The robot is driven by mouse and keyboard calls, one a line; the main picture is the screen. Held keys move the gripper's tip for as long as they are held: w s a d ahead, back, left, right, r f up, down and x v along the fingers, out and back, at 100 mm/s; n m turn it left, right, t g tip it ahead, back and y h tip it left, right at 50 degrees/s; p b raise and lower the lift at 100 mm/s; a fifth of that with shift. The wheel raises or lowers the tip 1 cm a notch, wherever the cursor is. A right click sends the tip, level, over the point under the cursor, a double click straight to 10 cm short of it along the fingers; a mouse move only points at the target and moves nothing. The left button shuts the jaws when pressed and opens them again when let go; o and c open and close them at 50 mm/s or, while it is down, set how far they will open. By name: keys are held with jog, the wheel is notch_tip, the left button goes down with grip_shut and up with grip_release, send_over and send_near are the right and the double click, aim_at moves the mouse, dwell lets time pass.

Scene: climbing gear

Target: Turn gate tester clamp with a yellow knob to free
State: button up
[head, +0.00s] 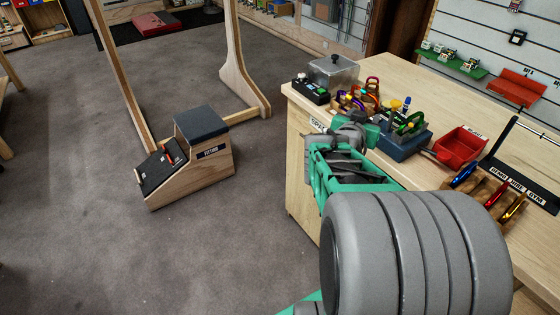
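A dark blue-grey block (402,141) stands on the wooden bench with a green carabiner (411,123) on top; it looks like the gate tester. I cannot tell whether this is the yellow knob, nor how the clamp is set. My green and grey arm reaches from the lower right to the bench's near left edge. My gripper (358,131) is at the far end of the arm, just left of the block. Its fingers are largely hidden, so its opening does not show.
Coloured carabiners (358,98), a lidded clear box (333,72) and a black device (311,91) crowd the bench's left end. A red bin (460,147) and a wooden carabiner rack (490,195) stand to the right. The floor left of the bench is clear up to a fitting stool (190,180).

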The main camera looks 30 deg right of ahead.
jog(key=a+f+n+y+p, duration=0.1)
jog(key=a+n+y, duration=0.1)
jog(key=a, duration=0.6)
jog(key=a+f+n+g+y+p, duration=0.1)
jog(key=a+y, duration=0.3)
jog(key=a, duration=0.4)
jog(key=a+f+n+y+p, duration=0.1)
jog(key=a+f+n+y, duration=0.2)
jog(key=a, duration=0.6)
jog(key=shift+f+n+g+y, duration=0.25)
jog(key=shift+n+g+y, duration=0.05)
jog(key=shift+w, duration=0.1)
